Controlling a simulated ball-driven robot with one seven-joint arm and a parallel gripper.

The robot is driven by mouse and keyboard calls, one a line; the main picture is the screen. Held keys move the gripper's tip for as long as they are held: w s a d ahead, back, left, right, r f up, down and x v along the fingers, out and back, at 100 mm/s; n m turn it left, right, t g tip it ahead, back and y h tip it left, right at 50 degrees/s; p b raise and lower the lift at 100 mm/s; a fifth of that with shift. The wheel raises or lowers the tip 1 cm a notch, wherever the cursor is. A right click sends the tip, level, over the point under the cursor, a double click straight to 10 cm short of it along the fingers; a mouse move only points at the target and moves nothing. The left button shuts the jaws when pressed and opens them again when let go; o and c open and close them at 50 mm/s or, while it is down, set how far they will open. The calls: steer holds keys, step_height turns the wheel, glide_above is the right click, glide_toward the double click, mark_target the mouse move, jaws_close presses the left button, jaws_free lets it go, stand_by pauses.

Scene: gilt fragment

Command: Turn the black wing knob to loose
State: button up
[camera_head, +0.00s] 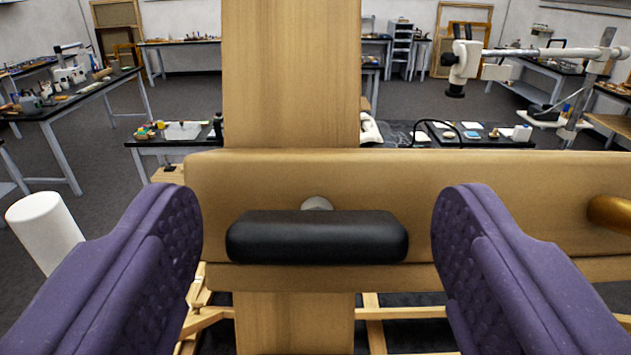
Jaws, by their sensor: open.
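The black wing knob (316,238) is a wide rounded bar lying level in the picture. It sits in front of a light wooden crossbar (520,195), with a pale round stub (317,203) showing just above its middle. My gripper (317,235) is open, with one purple padded finger at the left of the knob and the other at the right. There is a visible gap between each finger and the knob's ends. Nothing is held. I see no loose or tight marking.
A wooden upright (290,75) rises behind the crossbar. A brass-coloured rod end (610,213) sticks out at the right, and a white cylinder (44,230) is at the left. Wooden legs show below. Worktables and a white microscope arm (540,54) stand farther back.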

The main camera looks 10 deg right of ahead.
steer(key=shift+c, duration=0.4)
steer(key=c, duration=1)
